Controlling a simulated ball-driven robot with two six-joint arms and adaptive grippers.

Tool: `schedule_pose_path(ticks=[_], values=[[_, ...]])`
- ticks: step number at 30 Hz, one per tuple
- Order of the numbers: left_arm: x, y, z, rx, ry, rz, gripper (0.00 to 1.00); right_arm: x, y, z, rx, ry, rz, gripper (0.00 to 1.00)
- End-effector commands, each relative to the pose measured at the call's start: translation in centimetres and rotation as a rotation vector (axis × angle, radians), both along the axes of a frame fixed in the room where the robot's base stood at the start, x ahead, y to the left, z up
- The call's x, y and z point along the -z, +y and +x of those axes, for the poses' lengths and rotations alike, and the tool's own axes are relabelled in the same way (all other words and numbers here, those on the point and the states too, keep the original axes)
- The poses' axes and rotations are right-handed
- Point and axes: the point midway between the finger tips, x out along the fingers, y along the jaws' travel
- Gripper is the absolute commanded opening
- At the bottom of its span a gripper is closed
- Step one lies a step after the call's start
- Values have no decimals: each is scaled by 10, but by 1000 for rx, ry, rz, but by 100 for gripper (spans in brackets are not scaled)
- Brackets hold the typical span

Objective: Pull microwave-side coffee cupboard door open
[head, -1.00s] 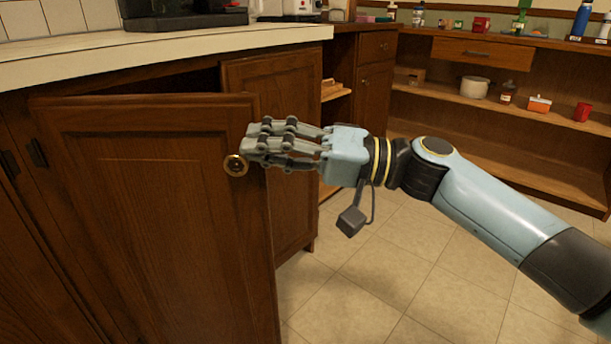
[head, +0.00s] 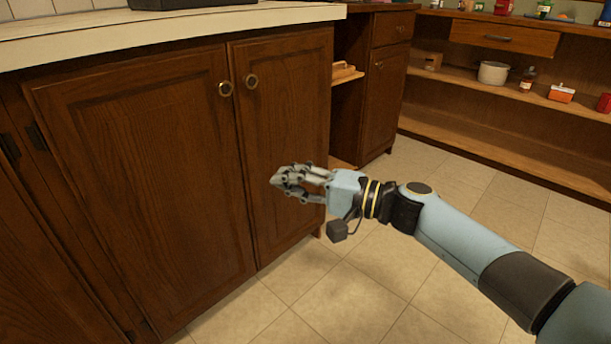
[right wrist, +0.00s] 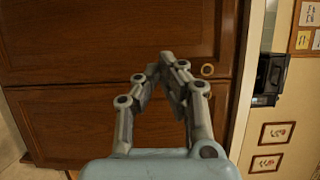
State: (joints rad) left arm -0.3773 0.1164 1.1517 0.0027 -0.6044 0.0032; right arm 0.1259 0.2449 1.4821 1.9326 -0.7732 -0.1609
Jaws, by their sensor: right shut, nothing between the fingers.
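The left cupboard door (head: 140,190), brown wood with a brass ring knob (head: 225,89), sits shut under the counter in the head view. Beside it is a second shut door (head: 285,140) with its own ring knob (head: 251,82). My right gripper (head: 276,181) is shut and empty, in front of the second door and below the knobs, apart from both knobs. In the right wrist view, its fingertips (right wrist: 166,62) meet in front of the door panels, with one ring knob (right wrist: 207,70) to their right. My left gripper is not in view.
The pale countertop (head: 180,37) overhangs the doors, with a dark appliance base (head: 175,3) on it. Open shelves (head: 500,120) with a white pot (head: 492,72) stand at the back right. The tiled floor (head: 350,285) is clear.

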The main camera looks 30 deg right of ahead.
Motion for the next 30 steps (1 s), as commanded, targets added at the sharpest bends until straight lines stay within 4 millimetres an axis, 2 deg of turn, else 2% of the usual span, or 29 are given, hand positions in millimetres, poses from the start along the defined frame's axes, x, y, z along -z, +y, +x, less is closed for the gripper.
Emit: schedule_pose_path(ticks=[7, 30], values=[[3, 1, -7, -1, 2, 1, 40, -2, 9, -15, -1, -4, 0, 0], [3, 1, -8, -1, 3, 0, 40, -2, 9, -16, 0, -4, 0, 0]])
